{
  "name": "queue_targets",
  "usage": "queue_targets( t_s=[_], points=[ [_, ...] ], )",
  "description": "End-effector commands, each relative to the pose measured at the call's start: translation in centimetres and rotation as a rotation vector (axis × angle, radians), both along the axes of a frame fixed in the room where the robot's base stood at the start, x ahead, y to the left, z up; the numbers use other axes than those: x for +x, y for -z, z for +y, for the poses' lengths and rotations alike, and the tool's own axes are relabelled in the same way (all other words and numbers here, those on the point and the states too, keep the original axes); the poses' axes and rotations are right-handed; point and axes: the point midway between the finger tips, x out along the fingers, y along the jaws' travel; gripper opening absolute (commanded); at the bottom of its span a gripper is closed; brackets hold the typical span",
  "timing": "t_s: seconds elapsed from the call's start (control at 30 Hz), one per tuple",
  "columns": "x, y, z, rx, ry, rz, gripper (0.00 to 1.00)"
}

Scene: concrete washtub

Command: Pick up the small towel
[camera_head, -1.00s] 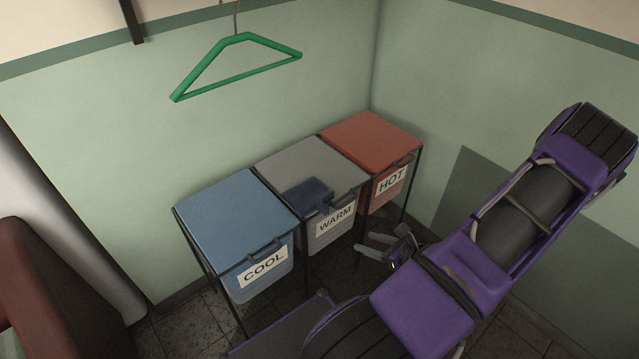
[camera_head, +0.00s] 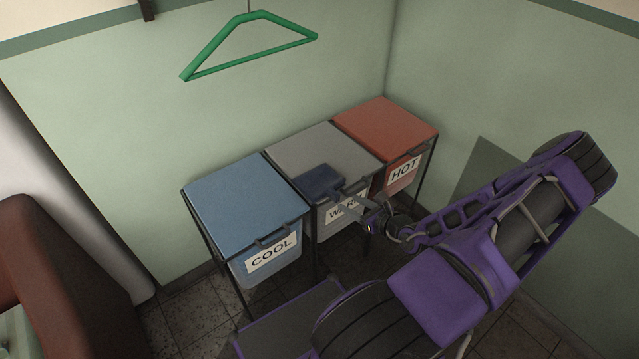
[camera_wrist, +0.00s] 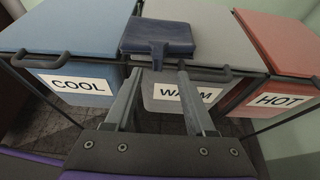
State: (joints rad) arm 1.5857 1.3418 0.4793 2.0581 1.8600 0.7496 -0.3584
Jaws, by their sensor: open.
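The small towel appears to be the folded dark blue item (camera_head: 319,181) lying on the front left part of the grey lid of the WARM bin (camera_head: 331,149). In the wrist view the dark blue item (camera_wrist: 158,37) lies at the lid's front edge, with a small tab hanging toward me. My gripper (camera_head: 352,201) is open and empty, just in front of the WARM bin, close to the item. In the wrist view my gripper's two fingers (camera_wrist: 160,80) point at the item, one on each side of its tab. I cannot tell whether they touch it.
The blue COOL bin (camera_head: 238,205) stands to the left and the red HOT bin (camera_head: 388,127) to the right. Bin handles stick out at the front. A green hanger (camera_head: 250,45) hangs above. A brown-red piece of furniture (camera_head: 55,260) is at the left.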

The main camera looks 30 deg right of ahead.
Motion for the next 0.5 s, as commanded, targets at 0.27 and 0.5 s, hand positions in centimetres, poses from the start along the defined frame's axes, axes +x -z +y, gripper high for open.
queue_targets(
  t_s=[0.27, 0.5],
  points=[
    [3.3, 1.3, 0.8, 0.002, 0.001, -0.002, 0.55],
    [4.9, 1.7, 0.8, -0.001, 0.0, -0.001, 0.55]
  ],
)
